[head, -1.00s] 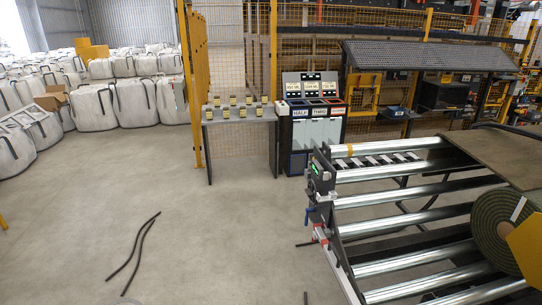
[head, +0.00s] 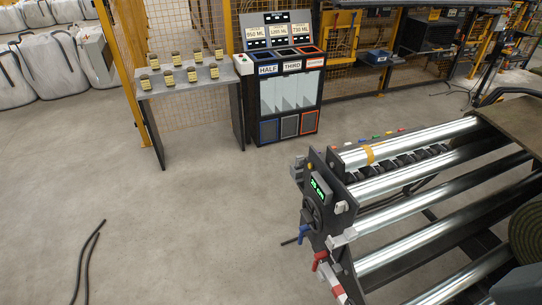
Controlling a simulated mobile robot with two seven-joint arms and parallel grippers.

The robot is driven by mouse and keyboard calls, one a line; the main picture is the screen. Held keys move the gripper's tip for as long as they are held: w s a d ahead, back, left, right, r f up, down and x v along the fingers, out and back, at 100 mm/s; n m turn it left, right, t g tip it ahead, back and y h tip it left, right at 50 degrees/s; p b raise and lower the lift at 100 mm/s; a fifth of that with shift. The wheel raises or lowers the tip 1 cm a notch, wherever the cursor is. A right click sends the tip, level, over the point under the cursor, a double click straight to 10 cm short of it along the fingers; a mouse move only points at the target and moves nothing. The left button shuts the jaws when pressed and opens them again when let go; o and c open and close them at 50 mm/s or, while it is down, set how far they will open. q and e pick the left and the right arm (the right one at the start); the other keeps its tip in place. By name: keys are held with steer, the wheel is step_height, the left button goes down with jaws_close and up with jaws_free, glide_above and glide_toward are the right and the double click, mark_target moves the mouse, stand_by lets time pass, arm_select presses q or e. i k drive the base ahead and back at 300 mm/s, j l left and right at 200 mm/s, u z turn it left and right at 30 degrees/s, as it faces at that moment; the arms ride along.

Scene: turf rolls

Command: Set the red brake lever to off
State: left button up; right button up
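The red brake lever (head: 320,260) is on the near-left side of the roller machine (head: 395,187), low on its dark end panel (head: 318,193). It is small and looks slanted; I cannot read any on or off marking by it. A blue lever (head: 303,233) sits just above and left of it. A green-lit display (head: 318,186) and a dark round knob or wheel are higher on the same panel. Neither of my grippers is in view, and nothing is seen touching the lever.
Open concrete floor (head: 200,230) lies left of the machine, with dark cables or strips (head: 88,255) on it. A bin station (head: 290,95) and a table of small jars (head: 190,85) stand behind. A green turf roll (head: 526,238) is at the right edge.

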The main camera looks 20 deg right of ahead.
mark_target(317, 256)
steer(key=i, duration=2.2)
steer(key=i+z, duration=0.2)
steer(key=z, duration=0.3)
steer(key=i+j+z, duration=0.1)
steer(key=z, duration=0.35)
steer(key=i+j+z, duration=0.2)
steer(key=z, duration=0.3)
steer(key=i+j+z, duration=0.15)
steer(key=z, duration=2.35)
